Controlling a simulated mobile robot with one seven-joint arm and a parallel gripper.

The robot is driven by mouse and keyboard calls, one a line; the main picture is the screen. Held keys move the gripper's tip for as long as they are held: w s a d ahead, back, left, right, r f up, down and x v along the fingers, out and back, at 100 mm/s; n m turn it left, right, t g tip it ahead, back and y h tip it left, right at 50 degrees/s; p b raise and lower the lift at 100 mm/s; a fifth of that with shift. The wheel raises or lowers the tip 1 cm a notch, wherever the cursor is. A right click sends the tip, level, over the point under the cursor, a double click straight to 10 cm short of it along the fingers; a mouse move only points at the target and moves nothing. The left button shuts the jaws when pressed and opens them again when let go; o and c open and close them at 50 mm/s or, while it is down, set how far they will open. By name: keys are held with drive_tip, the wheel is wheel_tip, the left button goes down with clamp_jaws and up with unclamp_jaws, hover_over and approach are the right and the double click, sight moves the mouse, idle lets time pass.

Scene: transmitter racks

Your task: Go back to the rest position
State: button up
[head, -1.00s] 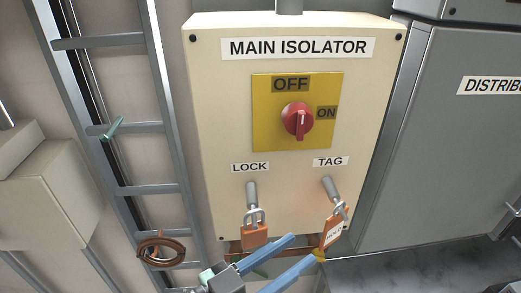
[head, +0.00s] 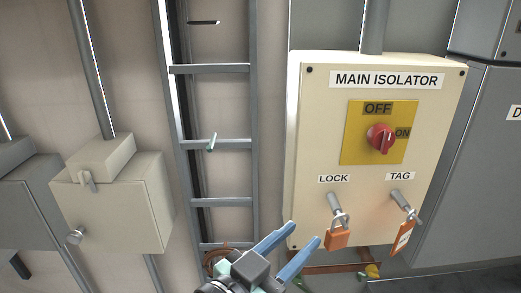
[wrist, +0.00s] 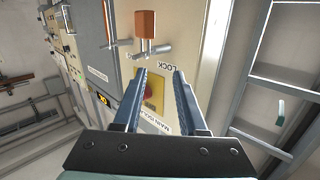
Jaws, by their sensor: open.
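My gripper (head: 296,240) is open and empty, with two blue fingers, at the lower middle of the head view. It also shows in the wrist view (wrist: 160,80), pointing past the isolator box. The cream main isolator box (head: 303,140) stands right of it, with a red rotary knob (head: 381,138) on a yellow plate. An orange padlock (head: 338,238) hangs on the LOCK peg, and an orange-and-white tag (head: 403,238) hangs on the TAG peg. In the wrist view the box appears upside down, partly behind the fingers. No rest position mark shows.
A grey cable ladder (head: 221,202) runs up the wall left of the box. A beige box (head: 115,215) with a conduit stands further left. A grey cabinet (head: 470,170) stands at the right. A coiled brown cable (head: 213,258) hangs low by the ladder.

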drive_tip(key=a+r+n+t+y, duration=0.2)
drive_tip(key=r+t+y, duration=0.15)
drive_tip(key=r, duration=0.65)
drive_tip(key=a+r+n+t+y, duration=0.2)
drive_tip(key=r+t, duration=0.3)
drive_tip(key=r, duration=0.5)
drive_tip(key=s+a+r+n+t+y, duration=0.1)
drive_tip(key=s+r+n+t+y, duration=0.3)
drive_tip(key=s+r, duration=0.4)
wheel_tip(320, 180, up, 5)
drive_tip(key=shift+s+a+r+n+t+y, duration=0.2)
drive_tip(key=shift+n+t+y, duration=0.2)
drive_tip(key=shift+t+y, duration=0.55)
idle(1.9)
